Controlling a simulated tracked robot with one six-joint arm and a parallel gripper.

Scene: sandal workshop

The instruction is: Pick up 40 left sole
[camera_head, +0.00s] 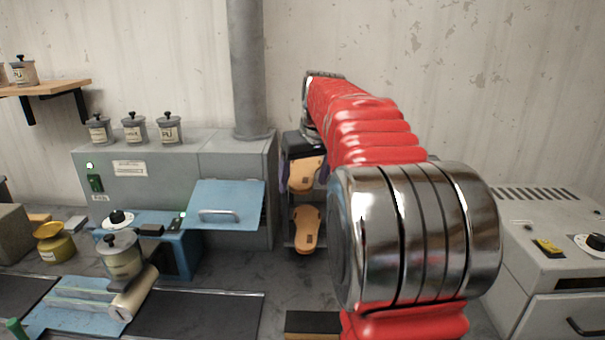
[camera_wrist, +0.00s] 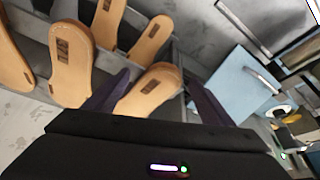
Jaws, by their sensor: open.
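Several tan soles with dark printed patches stand in a grey rack. In the wrist view one sole (camera_wrist: 148,92) lies between the two dark purple fingers of my gripper (camera_wrist: 156,80), which is open. Other soles show at the left (camera_wrist: 70,65), behind (camera_wrist: 150,40) and at the far left edge (camera_wrist: 10,60). In the head view my gripper (camera_head: 304,175) is around an upper sole (camera_head: 306,172), with a lower sole (camera_head: 306,228) below it. The size marks are too small to read, so I cannot tell which is the 40 left sole. Contact with the fingers is unclear.
The grey rack (camera_wrist: 190,50) has dividers close to my fingers. A grey machine with an open blue door (camera_head: 226,205) stands left of the rack. A grey cabinet (camera_head: 550,265) is at the right. My arm hides the area behind it.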

